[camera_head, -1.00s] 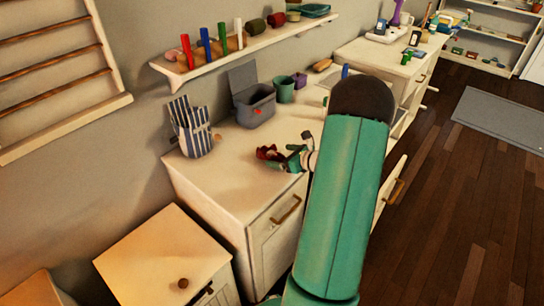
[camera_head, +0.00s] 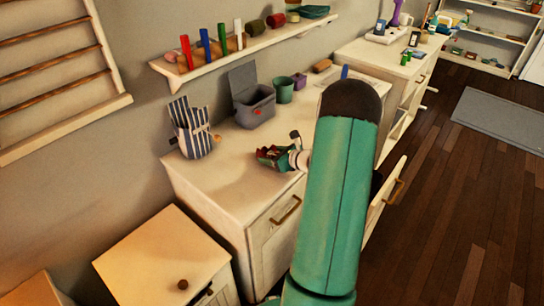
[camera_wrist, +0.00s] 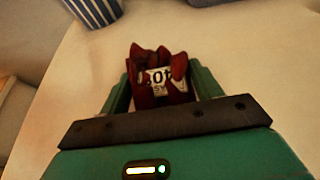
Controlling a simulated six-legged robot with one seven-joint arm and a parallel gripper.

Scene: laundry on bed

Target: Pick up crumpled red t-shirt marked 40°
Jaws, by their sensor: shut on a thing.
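The crumpled red t-shirt (camera_wrist: 158,82) sits between the green fingers of my gripper (camera_wrist: 160,80) in the wrist view. A white tag on it shows dark print that looks like an upside-down "40". My gripper is shut on the t-shirt. In the head view my gripper (camera_head: 268,155) is low over the front middle of the white cabinet top, with little red showing. I cannot tell whether the t-shirt touches the surface.
A striped bag (camera_head: 193,128) stands to the left on the white cabinet top (camera_head: 215,183). A grey lidded box (camera_head: 255,105) with a red mark, a green cup (camera_head: 284,90) and a small purple cup (camera_head: 299,80) stand behind. A shelf (camera_head: 240,48) hangs above.

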